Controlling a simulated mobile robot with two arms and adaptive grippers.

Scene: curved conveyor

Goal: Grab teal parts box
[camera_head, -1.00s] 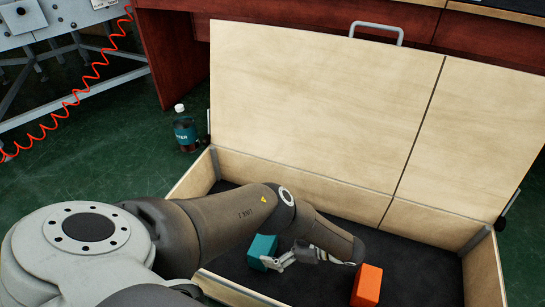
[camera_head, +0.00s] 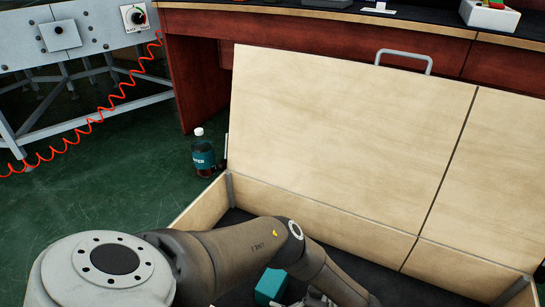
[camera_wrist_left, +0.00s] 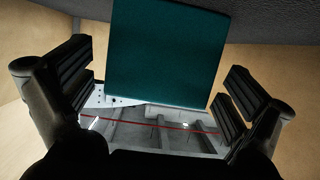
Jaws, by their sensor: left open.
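The teal parts box (camera_head: 270,287) is inside the open wooden crate (camera_head: 325,214), low in the head view. My left arm reaches over the crate wall, and my left gripper (camera_head: 312,299) is beside the box, partly cut off by the bottom edge. In the left wrist view the teal box (camera_wrist_left: 165,52) fills the upper middle. My left gripper (camera_wrist_left: 160,100) is open there, with one finger pad on each side of the box and a gap on both sides. The right gripper is not in view.
The crate's raised lid (camera_head: 345,130) with a metal handle stands behind. A bottle with a teal label (camera_head: 203,155) stands on the green floor left of the crate. A coiled red hose (camera_head: 90,122) hangs at the far left. A dark red bench (camera_head: 300,45) is behind.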

